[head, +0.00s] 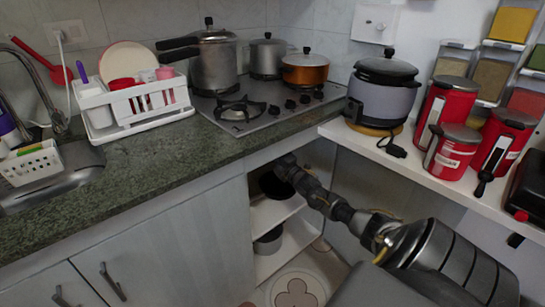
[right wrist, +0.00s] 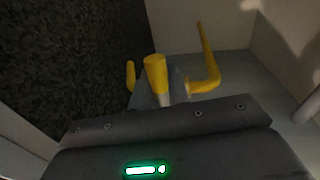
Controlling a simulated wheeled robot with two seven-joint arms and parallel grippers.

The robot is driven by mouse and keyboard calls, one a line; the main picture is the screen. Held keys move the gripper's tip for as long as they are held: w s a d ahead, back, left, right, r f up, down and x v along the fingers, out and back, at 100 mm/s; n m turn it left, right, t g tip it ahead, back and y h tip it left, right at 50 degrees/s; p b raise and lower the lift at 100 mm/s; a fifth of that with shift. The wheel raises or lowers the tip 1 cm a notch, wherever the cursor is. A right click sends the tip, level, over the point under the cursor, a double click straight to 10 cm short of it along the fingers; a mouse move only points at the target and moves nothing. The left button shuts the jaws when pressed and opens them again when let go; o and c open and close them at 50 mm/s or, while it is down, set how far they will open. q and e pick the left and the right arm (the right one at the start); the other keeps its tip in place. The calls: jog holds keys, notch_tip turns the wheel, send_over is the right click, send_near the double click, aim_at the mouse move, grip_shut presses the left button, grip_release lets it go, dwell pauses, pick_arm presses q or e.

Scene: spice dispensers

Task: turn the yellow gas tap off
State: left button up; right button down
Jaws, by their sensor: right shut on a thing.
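The yellow gas tap (right wrist: 156,75) shows in the right wrist view, with a short upright yellow stub in the middle. A bent yellow piece rises to its right and a small yellow piece shows to its left. My right gripper (right wrist: 162,90) is shut on the yellow tap, its grey fingers around the middle part. In the head view my right arm comes from the lower right, and my right gripper (head: 284,165) is at the cabinet opening just under the counter. The tap itself is hidden there. My left gripper is not in view.
The granite counter (head: 150,165) edge is close above my right gripper. Shelves (head: 275,210) with dark pots are below it. A hob (head: 265,105) with pots is above. A white shelf (head: 420,165) with a cooker and red canisters is at the right.

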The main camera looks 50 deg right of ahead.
jog(key=shift+r, duration=0.1)
dwell(0.3)
jog(key=c, duration=1.4)
grip_release()
